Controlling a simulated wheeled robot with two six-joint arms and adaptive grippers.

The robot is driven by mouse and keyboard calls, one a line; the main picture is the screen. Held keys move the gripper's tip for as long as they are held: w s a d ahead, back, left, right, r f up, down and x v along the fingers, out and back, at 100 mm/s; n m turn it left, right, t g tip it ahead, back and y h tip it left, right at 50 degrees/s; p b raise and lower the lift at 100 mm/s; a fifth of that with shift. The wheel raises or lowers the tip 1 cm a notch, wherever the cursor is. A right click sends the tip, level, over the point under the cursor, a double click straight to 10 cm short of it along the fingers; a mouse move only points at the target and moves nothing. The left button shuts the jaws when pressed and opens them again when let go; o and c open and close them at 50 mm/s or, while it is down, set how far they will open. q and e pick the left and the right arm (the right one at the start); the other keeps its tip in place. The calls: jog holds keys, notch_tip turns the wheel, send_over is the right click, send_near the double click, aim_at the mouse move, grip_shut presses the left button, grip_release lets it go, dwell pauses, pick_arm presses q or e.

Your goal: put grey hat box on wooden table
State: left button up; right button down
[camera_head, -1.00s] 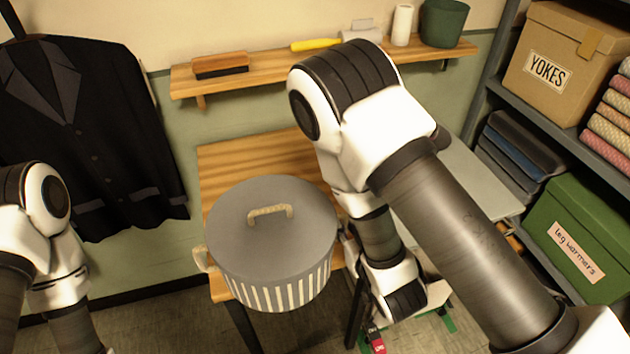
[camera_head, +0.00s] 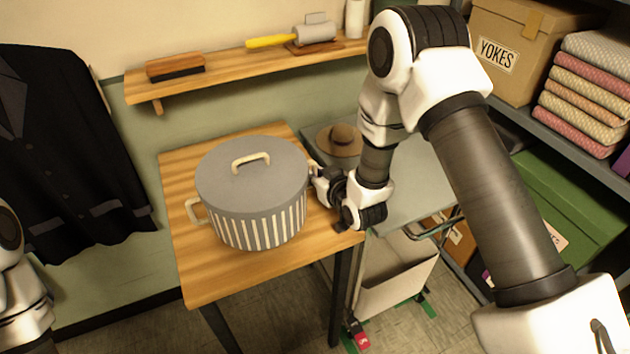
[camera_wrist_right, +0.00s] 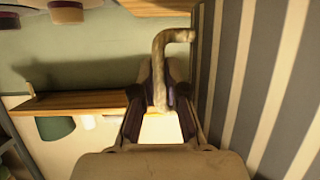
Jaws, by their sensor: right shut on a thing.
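The grey hat box (camera_head: 258,215) is round, with white stripes, a flat grey lid and rope handles. It is upright over the middle of the wooden table (camera_head: 205,275); I cannot tell whether its base touches the top. My right gripper (camera_head: 316,178) is at the box's right side. In the right wrist view, my gripper (camera_wrist_right: 160,90) is shut on the box's rope side handle (camera_wrist_right: 160,62), with the striped wall (camera_wrist_right: 255,80) close at right. My left gripper is out of view; only part of that arm shows at the left edge.
A grey table (camera_head: 415,185) with a brown hat (camera_head: 340,139) adjoins at right. A wall shelf (camera_head: 225,72) holds a brush and a yellow-handled tool. A dark jacket (camera_head: 70,160) hangs at left. A shelving rack with a YOKES box (camera_head: 510,50) stands at right.

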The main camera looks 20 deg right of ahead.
notch_tip(320, 180, down, 3)
jog(key=shift+s+p, duration=0.1)
jog(key=shift+p, duration=0.2)
jog(key=shift+f, duration=0.1)
jog(key=shift+a, duration=0.1)
jog(key=shift+s+f, duration=0.1)
jog(key=shift+f, duration=0.05)
jog(key=c, duration=1.2)
grip_release()
